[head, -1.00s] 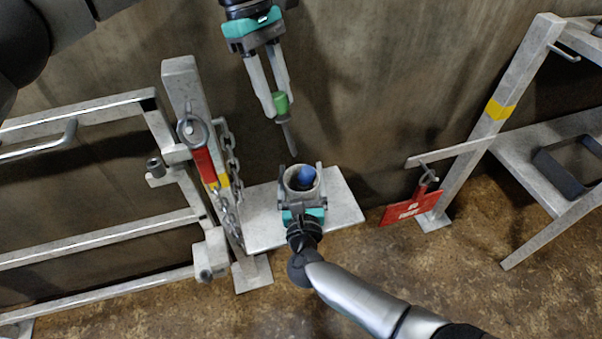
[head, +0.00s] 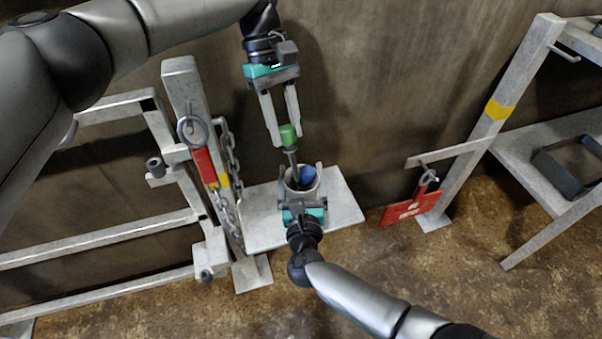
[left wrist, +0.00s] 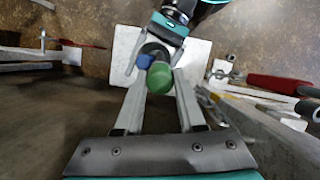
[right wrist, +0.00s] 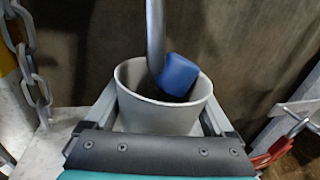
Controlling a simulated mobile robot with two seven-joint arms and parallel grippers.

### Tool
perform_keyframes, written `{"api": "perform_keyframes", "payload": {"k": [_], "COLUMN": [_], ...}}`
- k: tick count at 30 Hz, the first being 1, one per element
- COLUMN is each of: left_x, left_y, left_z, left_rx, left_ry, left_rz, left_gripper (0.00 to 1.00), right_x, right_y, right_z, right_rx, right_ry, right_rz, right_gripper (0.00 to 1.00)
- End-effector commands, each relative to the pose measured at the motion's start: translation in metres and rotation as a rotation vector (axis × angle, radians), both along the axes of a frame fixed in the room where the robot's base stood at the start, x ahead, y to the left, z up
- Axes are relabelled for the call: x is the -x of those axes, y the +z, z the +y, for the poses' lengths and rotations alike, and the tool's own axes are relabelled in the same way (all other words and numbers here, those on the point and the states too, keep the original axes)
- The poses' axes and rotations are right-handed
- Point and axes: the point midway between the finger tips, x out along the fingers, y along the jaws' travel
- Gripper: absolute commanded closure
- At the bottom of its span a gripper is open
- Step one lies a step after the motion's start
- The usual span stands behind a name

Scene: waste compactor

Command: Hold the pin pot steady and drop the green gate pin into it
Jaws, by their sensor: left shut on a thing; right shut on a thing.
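The green gate pin (head: 288,134) has a green head and a grey shank. My left gripper (head: 286,140) is shut on its head and holds it upright over the pin pot (head: 314,186). In the right wrist view the shank (right wrist: 155,35) reaches down to the pot's mouth, beside a blue-headed thing (right wrist: 177,74) in the pot. Whether the tip is inside the rim is hard to tell. My right gripper (head: 303,184) is shut on the grey pot (right wrist: 150,115), one finger on each side. In the left wrist view the green head (left wrist: 159,78) sits between the fingertips.
The pot is at a pale plate (head: 345,205). A post with a chain (head: 232,165) and a red-handled pin (head: 204,166) stands left of it. A red tag (head: 408,208) hangs at the right, by a frame with a shelf (head: 535,150).

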Motion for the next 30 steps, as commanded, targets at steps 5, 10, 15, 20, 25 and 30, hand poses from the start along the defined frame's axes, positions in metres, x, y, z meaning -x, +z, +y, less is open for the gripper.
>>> {"api": "perform_keyframes", "payload": {"k": [5, 10, 15, 20, 25, 30], "left_x": [0.0001, 0.0001, 0.0000, -0.0001, -0.0001, -0.0011], "left_y": [-0.0062, -0.0065, -0.0063, -0.0063, -0.0062, -0.0039], "left_z": [-0.0001, -0.0001, -0.0001, -0.0001, 0.0000, 0.0005], "left_rx": [0.000, 0.001, 0.000, 0.000, 0.000, 0.000], "left_ry": [0.001, 0.001, 0.001, 0.001, 0.001, 0.001], "left_rz": [0.001, 0.001, 0.000, 0.000, 0.000, -0.001], "left_gripper": [1.00, 1.00, 0.49, 0.31, 0.26, 0.26], "right_x": [-0.0001, -0.0001, 0.0000, 0.0000, 0.0000, 0.0000], "right_y": [0.0000, 0.0000, 0.0000, 0.0000, 0.0000, 0.0000], "right_z": [-0.0002, -0.0002, -0.0002, -0.0002, -0.0002, -0.0002], "right_rx": [0.001, 0.001, 0.001, 0.001, 0.001, 0.001], "right_ry": [0.000, 0.000, 0.000, 0.000, 0.000, 0.000], "right_rz": [0.000, 0.000, 0.000, 0.000, 0.000, 0.000], "right_gripper": [0.66, 0.66, 0.66, 0.66, 0.66, 0.66]}}
